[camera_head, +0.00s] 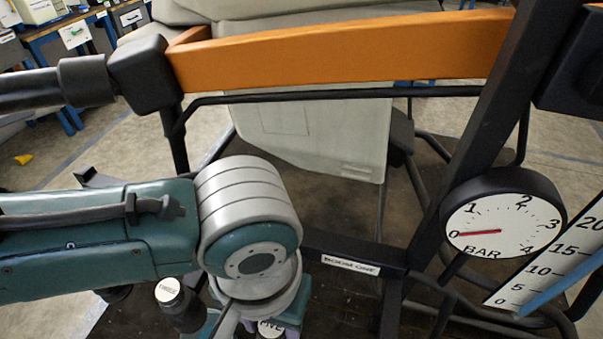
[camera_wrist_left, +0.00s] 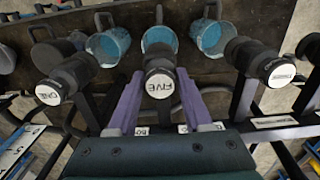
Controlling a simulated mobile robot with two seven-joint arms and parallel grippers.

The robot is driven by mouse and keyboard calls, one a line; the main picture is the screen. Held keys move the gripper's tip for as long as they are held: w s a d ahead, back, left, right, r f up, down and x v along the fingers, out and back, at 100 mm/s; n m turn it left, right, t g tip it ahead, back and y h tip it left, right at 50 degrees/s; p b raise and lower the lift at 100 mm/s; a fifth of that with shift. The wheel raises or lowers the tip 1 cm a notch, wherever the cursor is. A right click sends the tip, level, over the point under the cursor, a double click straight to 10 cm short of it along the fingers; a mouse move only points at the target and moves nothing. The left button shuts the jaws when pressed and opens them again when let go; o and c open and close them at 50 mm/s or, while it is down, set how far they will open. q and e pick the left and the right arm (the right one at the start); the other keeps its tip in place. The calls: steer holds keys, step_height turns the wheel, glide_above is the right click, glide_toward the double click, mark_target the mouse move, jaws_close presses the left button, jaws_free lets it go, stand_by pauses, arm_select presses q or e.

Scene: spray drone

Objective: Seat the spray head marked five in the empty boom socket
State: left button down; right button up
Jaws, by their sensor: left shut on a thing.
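In the left wrist view the spray head marked FIVE (camera_wrist_left: 158,86), black with a white round cap, sits between the purple fingers of my left gripper (camera_wrist_left: 159,74), which is shut on it. I cannot make out the empty socket, nor whether the held head touches anything below. My right gripper is not in view.
Capped black heads flank the held one, left (camera_wrist_left: 62,80) and right (camera_wrist_left: 265,62). Several blue-lined cups (camera_wrist_left: 160,38) lie beyond. An orange beam (camera_head: 340,50) crosses above; a pressure gauge (camera_head: 500,220) is at right.

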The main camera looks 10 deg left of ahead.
arm_select(q)
steer(key=shift+c, duration=1.2)
jaws_free()
step_height(320, 180, up, 10)
steer(key=shift+f+p, duration=0.1)
steer(key=shift+p, duration=0.85)
